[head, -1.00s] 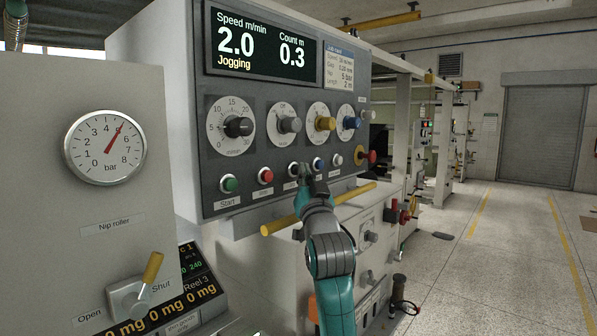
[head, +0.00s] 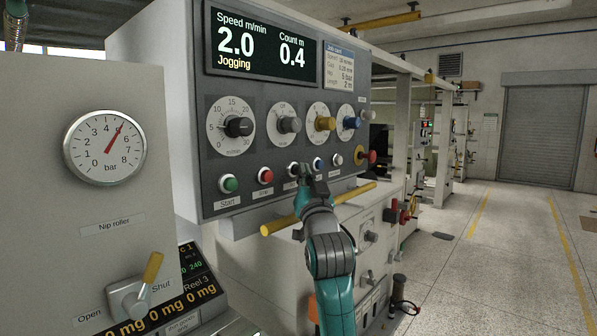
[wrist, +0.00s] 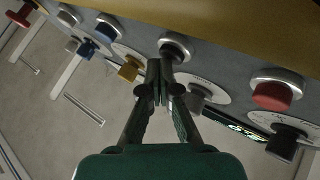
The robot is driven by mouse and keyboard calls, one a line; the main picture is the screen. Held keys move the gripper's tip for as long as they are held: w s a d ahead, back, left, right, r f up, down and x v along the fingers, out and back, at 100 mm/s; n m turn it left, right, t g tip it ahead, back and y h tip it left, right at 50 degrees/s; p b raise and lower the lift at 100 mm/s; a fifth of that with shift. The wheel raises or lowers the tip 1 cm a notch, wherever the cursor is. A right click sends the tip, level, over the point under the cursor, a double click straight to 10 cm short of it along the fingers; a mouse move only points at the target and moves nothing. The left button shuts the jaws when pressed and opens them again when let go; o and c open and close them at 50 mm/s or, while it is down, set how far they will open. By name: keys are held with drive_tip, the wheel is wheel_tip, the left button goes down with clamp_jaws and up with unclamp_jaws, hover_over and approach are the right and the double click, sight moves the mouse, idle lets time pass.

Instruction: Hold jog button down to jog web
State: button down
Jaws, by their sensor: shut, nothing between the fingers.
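The control panel's display (head: 262,45) reads speed 2.0 m/min, count 0.4 m and "Jogging". My gripper (head: 303,170) is shut and empty, with its fingertips at the third button (head: 292,169) from the left, just right of the red stop button (head: 265,175). The gripper hides part of that button and its label, so I cannot read it as jog. In the wrist view my closed fingertips (wrist: 161,66) overlap the lower side of this button's ring (wrist: 174,44); its cap is mostly hidden.
A green start button (head: 229,184) is at the left. A blue button (head: 318,164), a white one (head: 337,159) and a red emergency knob (head: 372,156) are at the right. Dials sit above. A yellow bar (head: 350,196) runs below the panel. The pressure gauge (head: 105,147) reads about 5 bar.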

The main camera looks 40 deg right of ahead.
idle(0.6)
drive_tip(key=shift+s, duration=0.85)
drive_tip(key=s, duration=0.5)
drive_tip(key=shift+d, duration=0.25)
idle(1.6)
